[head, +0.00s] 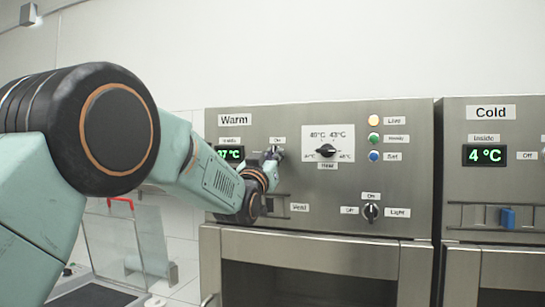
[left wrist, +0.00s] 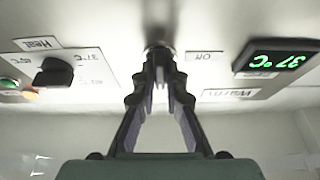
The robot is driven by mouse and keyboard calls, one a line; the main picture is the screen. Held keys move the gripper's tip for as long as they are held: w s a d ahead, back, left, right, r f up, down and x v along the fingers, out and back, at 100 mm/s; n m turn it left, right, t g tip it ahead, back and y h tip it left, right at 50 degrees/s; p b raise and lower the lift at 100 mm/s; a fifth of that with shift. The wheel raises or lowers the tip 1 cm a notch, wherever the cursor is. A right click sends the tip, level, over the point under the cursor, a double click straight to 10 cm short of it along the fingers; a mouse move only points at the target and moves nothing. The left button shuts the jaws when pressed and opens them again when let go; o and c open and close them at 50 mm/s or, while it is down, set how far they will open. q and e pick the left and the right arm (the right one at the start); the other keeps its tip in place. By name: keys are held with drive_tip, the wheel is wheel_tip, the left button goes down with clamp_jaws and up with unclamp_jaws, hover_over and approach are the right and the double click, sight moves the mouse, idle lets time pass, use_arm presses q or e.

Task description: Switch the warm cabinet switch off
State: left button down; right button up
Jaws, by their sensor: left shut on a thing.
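The warm cabinet (head: 330,185) is a brushed-metal front marked Warm, at the middle of the head view. Its switch (head: 278,153) sits right of the green temperature display, under an On label. My left gripper (head: 273,158) reaches it from the left. In the left wrist view, which is upside down, the fingers (left wrist: 158,65) come together on the switch (left wrist: 158,48). The gripper is shut on it. The fingers hide most of the knob, so I cannot tell which way it points. My right gripper is not in view.
A black Heat dial (head: 326,150) is right of the switch. A Light knob (head: 371,212) sits lower right, and lamps (head: 374,138) line the panel's right side. The Cold cabinet (head: 495,190) stands at right. My left arm covers the left side of the head view.

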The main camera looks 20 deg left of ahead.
use_arm(q)
drive_tip(key=shift+n, duration=0.5)
drive_tip(key=n+g+y+p, duration=0.1)
drive_tip(key=n+y, duration=0.1)
drive_tip(key=n, duration=0.4)
drive_tip(key=n+g+y+p, duration=0.1)
drive_tip(key=n+g+y, duration=0.1)
drive_tip(key=n, duration=0.5)
drive_tip(key=n+g+y+p, duration=0.2)
drive_tip(key=n+y, duration=0.1)
drive_tip(key=n, duration=0.4)
drive_tip(key=shift+d+r, duration=0.1)
drive_tip(key=shift+r, duration=0.25)
drive_tip(key=shift+n+p, duration=0.55)
drive_tip(key=shift+n, duration=0.15)
drive_tip(key=shift+f+g, duration=0.15)
drive_tip(key=shift+g, duration=0.15)
drive_tip(key=c, duration=1.4)
unclamp_jaws()
drive_tip(key=shift+f, duration=0.1)
